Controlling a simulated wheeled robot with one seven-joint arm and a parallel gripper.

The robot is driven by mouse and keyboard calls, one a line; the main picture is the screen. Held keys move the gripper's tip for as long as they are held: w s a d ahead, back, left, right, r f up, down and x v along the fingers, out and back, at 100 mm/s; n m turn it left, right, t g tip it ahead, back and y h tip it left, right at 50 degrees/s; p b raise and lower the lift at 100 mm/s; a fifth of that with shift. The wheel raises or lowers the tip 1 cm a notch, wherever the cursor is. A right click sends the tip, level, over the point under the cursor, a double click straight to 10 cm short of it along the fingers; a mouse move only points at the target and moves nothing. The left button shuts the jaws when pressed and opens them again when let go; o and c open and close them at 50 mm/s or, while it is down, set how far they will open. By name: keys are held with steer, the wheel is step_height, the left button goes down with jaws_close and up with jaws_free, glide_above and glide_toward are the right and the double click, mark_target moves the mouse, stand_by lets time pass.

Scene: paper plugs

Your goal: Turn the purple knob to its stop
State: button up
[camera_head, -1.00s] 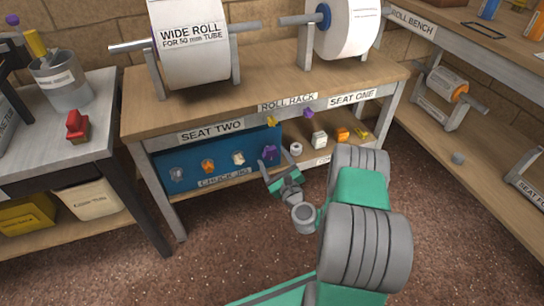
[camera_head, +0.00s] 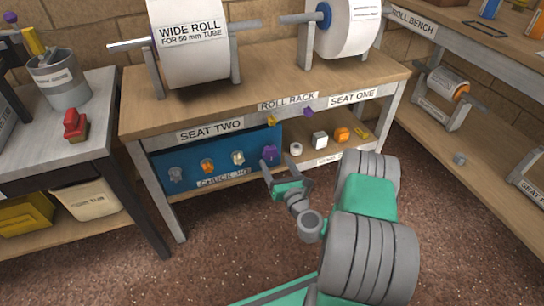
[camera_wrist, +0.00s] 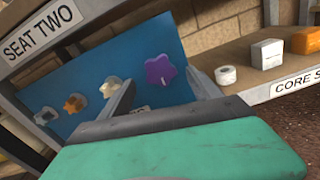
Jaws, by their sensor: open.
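The purple knob (camera_head: 270,153) is a lobed, star-like knob at the right end of the blue panel (camera_head: 220,165) under the bench. In the wrist view the knob (camera_wrist: 161,70) shows whole, with a small pale mark on its lower face. My gripper (camera_head: 286,172) is open and empty, below and in front of the knob, apart from it. In the wrist view its two fingers (camera_wrist: 160,84) point toward the panel, with the knob in line between their tips. The knob's turn angle against its stop cannot be told.
Other knobs, orange (camera_wrist: 75,103), pale (camera_wrist: 110,86) and grey (camera_wrist: 45,116), sit left on the panel. A white ring (camera_head: 296,149), white block (camera_head: 320,140) and orange block (camera_head: 341,134) stand on the shelf to the right.

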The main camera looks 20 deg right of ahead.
mark_target(272, 155)
steer(key=m, duration=0.4)
steer(key=shift+m, duration=0.3)
steer(key=shift+w, duration=0.15)
steer(key=shift+w+p, duration=0.75)
steer(key=shift+w, duration=1.15)
steer(key=c, duration=1.4)
steer(key=shift+o, duration=0.2)
steer(key=o, duration=1.4)
steer(key=shift+c, duration=0.2)
